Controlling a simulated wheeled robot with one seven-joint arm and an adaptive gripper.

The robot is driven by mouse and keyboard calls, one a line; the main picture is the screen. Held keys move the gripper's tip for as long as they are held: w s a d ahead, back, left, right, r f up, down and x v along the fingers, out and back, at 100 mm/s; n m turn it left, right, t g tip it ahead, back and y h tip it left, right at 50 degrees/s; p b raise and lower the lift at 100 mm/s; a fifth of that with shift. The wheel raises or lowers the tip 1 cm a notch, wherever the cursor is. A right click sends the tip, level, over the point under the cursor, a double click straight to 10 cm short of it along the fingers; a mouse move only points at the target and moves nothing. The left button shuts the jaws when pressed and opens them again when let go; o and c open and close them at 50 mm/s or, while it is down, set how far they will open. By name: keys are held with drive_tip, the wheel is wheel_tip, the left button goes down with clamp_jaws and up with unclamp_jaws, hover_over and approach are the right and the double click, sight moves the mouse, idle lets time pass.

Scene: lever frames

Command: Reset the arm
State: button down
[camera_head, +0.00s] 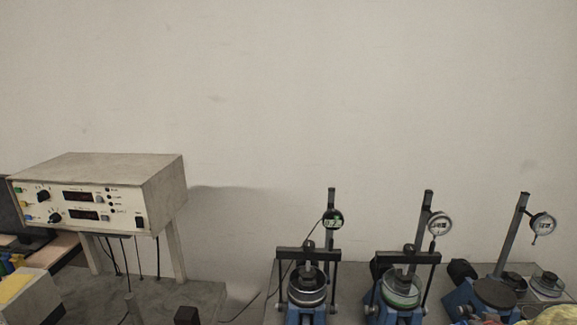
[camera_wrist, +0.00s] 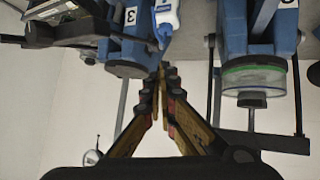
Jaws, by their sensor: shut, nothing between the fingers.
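My gripper (camera_wrist: 162,70) shows in the wrist view, with its two yellow and dark fingers meeting at the tips, shut and empty. The picture there is upside down. Its tips appear just below a white and blue tube-like object (camera_wrist: 166,18) and beside a blue device marked 3 (camera_wrist: 128,44); I cannot tell whether they touch. I cannot make out my gripper in the head view. Three blue lever frames with dial gauges stand at the right there: the left one (camera_head: 306,290), the middle one (camera_head: 401,293) and the right one (camera_head: 495,293).
A grey instrument box (camera_head: 150,182) with knobs and displays stands on legs at the left. A clear cup with a green ring (camera_wrist: 252,80) sits in another blue frame in the wrist view. A plain wall (camera_head: 300,100) fills the back, and the space above the frames is clear.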

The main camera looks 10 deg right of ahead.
drive_tip(key=s+a+r+n+y+b, duration=0.2)
drive_tip(key=s+a, duration=0.3)
drive_tip(key=a, duration=0.8)
drive_tip(key=s+a+r+n+g+y+b, duration=0.1)
drive_tip(key=s+a, duration=0.4)
drive_tip(key=a, duration=0.9)
drive_tip(key=s+a+r+n+g+y+b, duration=0.1)
drive_tip(key=s+a, duration=0.5)
drive_tip(key=a, duration=0.8)
drive_tip(key=shift+r+n+y+b, duration=0.8)
drive_tip(key=shift+r+y+b, duration=0.1)
drive_tip(key=shift+y+b, duration=0.45)
